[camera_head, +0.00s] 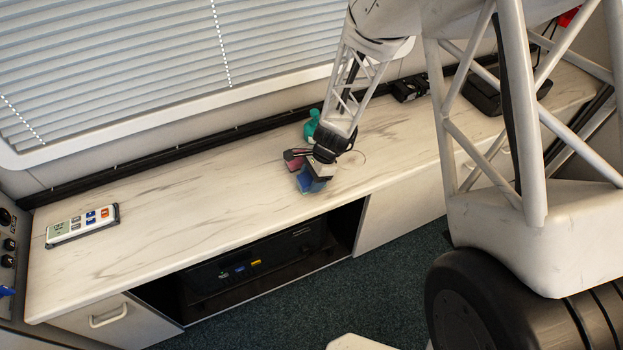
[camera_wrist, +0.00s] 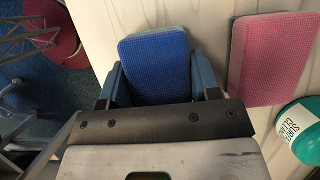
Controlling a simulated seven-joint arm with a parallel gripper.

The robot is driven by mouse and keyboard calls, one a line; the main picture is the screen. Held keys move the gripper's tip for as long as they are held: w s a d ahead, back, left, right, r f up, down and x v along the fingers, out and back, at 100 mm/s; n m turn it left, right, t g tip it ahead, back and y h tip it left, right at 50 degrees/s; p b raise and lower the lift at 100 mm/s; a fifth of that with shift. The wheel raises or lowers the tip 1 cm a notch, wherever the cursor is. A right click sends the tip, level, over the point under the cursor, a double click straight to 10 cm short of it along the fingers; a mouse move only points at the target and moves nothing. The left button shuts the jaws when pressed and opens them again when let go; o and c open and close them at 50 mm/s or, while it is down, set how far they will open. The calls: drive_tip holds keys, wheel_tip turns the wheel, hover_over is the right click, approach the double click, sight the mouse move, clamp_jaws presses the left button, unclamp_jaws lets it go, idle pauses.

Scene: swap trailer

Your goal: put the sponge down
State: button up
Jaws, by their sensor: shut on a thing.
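A blue sponge (camera_wrist: 155,62) is between the two fingers of my gripper (camera_wrist: 157,78) in the wrist view, and the gripper is shut on it. In the head view the blue sponge (camera_head: 306,183) shows under my gripper (camera_head: 314,174), near the front edge of the counter, partly hidden by the gripper. I cannot tell whether it touches the counter (camera_head: 210,190). A pink sponge (camera_wrist: 272,58) lies on the counter beside it, apart from it in the wrist view; it also shows in the head view (camera_head: 293,158).
A teal cleaner bottle (camera_head: 311,124) stands behind the sponges. A white control box (camera_head: 82,225) with coloured buttons lies at the counter's left end. Black devices (camera_head: 409,88) are at the back right. An open shelf (camera_head: 250,265) is below the counter. The counter's left middle is clear.

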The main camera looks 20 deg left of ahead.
drive_tip(key=shift+f, duration=0.45)
drive_tip(key=o, duration=0.8)
drive_tip(key=shift+f, duration=0.1)
drive_tip(key=shift+o, duration=0.4)
drive_tip(key=shift+s+d+f, duration=0.1)
drive_tip(key=shift+s+d, duration=0.05)
drive_tip(key=shift+s+d+f, duration=0.1)
drive_tip(key=shift+s+f, duration=0.05)
drive_tip(key=shift+r, duration=0.25)
drive_tip(key=shift+c, duration=0.3)
drive_tip(key=shift+o, duration=0.3)
drive_tip(key=v, duration=1.1)
drive_tip(key=shift+w+a+r, duration=0.25)
drive_tip(key=shift+r, duration=0.05)
drive_tip(key=shift+w+d+r, duration=0.15)
drive_tip(key=shift+r, duration=0.45)
